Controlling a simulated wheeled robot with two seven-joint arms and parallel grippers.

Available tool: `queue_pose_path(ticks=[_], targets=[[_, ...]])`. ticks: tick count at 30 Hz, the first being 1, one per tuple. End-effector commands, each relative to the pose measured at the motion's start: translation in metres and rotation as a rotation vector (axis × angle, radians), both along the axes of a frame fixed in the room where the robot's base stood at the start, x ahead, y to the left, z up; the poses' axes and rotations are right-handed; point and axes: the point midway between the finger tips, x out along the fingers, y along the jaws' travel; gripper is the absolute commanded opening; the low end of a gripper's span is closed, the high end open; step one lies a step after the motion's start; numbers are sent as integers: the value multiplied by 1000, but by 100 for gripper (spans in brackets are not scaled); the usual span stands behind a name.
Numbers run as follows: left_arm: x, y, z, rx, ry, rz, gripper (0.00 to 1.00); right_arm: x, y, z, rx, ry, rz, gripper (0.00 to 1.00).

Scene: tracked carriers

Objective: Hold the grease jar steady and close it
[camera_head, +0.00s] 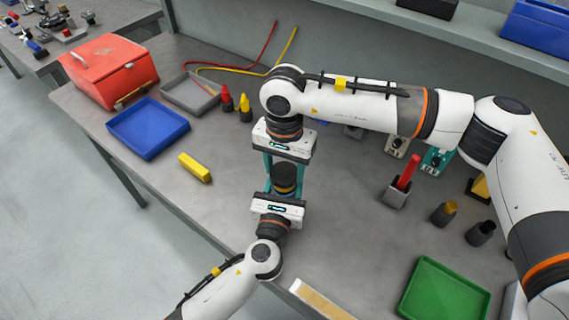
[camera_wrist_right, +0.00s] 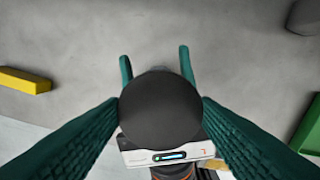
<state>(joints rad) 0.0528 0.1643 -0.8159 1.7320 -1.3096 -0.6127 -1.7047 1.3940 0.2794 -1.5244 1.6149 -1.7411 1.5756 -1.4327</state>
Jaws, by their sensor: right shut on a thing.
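My right gripper (camera_head: 284,165) is shut on the lid, with a teal finger on each side. My left gripper (camera_head: 283,190) comes from the front, its fingers on both sides of the jar below the lid. Whether they press on it is hidden. I cannot tell whether the lid sits fully down.
A yellow block (camera_head: 195,167), a blue tray (camera_head: 148,128), a grey tray (camera_head: 190,94) and a red box (camera_head: 109,70) lie left. A red-handled tool stands in a grey holder (camera_head: 396,195) on the right, with dark cups (camera_head: 444,213) and a green tray (camera_head: 444,292) nearby.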

Motion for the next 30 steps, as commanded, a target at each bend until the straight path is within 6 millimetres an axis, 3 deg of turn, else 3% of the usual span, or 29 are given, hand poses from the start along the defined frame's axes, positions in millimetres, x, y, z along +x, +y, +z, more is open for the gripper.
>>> queue_pose_path(ticks=[13,30], targets=[[0,0,0,0,-1,0,11,0,0,-17,0,0,0,34],[0,0,0,0,-1,0,11,0,0,-18,0,0,0,34]])
